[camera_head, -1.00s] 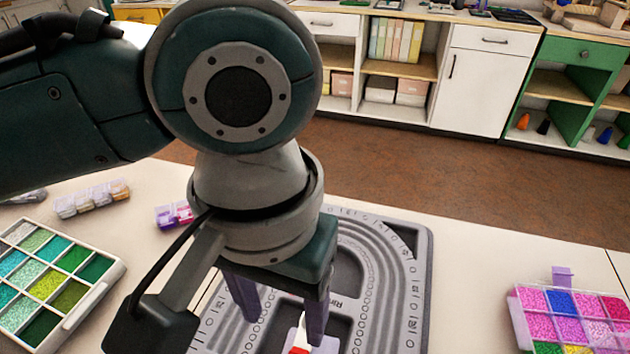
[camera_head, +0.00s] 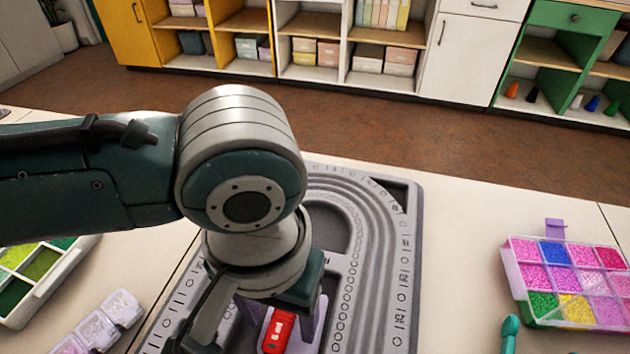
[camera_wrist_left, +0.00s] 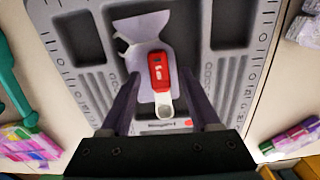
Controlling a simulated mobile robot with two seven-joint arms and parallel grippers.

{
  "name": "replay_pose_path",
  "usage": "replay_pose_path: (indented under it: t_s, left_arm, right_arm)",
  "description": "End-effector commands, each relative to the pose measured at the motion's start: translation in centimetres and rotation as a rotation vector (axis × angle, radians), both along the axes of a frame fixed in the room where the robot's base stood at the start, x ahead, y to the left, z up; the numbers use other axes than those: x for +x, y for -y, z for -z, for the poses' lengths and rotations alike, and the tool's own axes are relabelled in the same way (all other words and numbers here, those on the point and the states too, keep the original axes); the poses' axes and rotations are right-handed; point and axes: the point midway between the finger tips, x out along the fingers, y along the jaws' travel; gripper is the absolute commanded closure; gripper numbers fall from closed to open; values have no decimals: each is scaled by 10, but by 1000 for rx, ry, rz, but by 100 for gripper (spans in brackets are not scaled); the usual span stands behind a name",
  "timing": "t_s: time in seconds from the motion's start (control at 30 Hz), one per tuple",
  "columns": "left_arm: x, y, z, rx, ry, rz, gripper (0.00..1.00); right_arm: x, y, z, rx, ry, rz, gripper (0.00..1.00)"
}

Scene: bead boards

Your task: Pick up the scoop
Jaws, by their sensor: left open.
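The scoop lies on the grey bead board (camera_head: 408,215). In the left wrist view the scoop (camera_wrist_left: 163,104) has a pale flared pan, a red grip and a ring at its end. My left gripper (camera_head: 284,322) is open, pointing down over the scoop. In the left wrist view my left gripper (camera_wrist_left: 160,73) has one finger on each side of the red grip, with gaps to both. My right gripper is out of view.
A box of pink, blue and green beads (camera_head: 570,283) stands at the right, with a teal tool (camera_head: 510,335) before it. A tray of green beads (camera_head: 50,280) and small clear containers (camera_head: 97,332) are at the left. The table between board and bead box is clear.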

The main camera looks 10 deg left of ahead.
Motion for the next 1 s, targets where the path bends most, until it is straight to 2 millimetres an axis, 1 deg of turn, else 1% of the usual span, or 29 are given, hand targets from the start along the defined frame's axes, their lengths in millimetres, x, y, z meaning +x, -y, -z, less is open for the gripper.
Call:
replay_pose_path:
  t_s: [0.03,0.07,0.57,1.0]
  left_arm:
    - [0,0,0,0,0,0,41]
    - [0,0,0,0,0,0,44]
    - [0,0,0,0,0,0,100]
    - [0,0,-1,0,0,0,100]
  right_arm:
    - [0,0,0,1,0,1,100]
    - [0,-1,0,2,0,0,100]
    - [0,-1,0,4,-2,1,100]
    - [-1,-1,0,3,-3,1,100]
